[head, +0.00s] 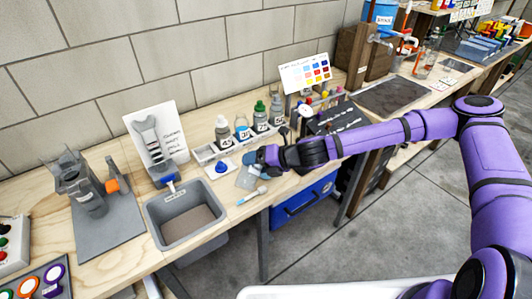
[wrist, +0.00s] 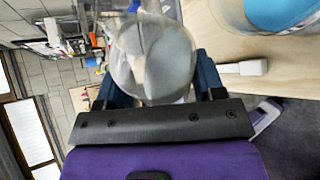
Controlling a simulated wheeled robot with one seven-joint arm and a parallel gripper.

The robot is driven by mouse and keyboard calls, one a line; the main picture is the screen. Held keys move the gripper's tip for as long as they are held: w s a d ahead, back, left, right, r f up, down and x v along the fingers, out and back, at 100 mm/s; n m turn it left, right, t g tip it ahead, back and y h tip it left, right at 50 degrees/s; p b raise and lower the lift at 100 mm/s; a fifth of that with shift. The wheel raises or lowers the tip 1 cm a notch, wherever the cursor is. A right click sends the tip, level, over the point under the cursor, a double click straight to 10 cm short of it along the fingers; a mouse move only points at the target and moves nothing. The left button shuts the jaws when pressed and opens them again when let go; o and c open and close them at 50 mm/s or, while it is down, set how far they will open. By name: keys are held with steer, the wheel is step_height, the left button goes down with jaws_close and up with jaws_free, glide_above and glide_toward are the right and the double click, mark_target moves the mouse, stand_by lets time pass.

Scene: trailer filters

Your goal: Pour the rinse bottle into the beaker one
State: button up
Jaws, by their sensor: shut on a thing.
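My gripper (head: 254,158) is shut on a clear, greyish rounded vessel (wrist: 155,60), which fills the space between the fingers in the wrist view. I take it for the rinse bottle, though no label on it is readable. In the head view a pale translucent shape (head: 247,178) shows just below the fingers, over the bench's front part; it is partly hidden by them. In the wrist view a clear round vessel with blue inside (wrist: 275,15) is cut off at the upper right, apart from the fingers. I cannot tell which vessel is beaker one.
A rack of numbered bottles (head: 222,135) stands behind my gripper. A grey basin (head: 186,214) is to the left. A white-and-blue stick (head: 252,195) lies near the bench edge. A colour chart (head: 305,73) stands behind.

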steer(key=shift+s+a+r+m+g+y+p, duration=0.1)
steer(key=shift+s+r+m+g+y+p, duration=0.1)
steer(key=shift+r+m+g+y+p, duration=0.4)
stand_by(3.3)
steer(key=shift+w+d+r+m+g+y+p, duration=0.1)
steer(key=shift+w+r+m+g+y+p, duration=0.15)
steer(key=shift+r+m, duration=0.25)
steer(key=shift+w+d+r+m+g+y+p, duration=0.15)
steer(key=shift+r+m+p, duration=0.25)
steer(key=shift+r, duration=0.2)
stand_by(2.2)
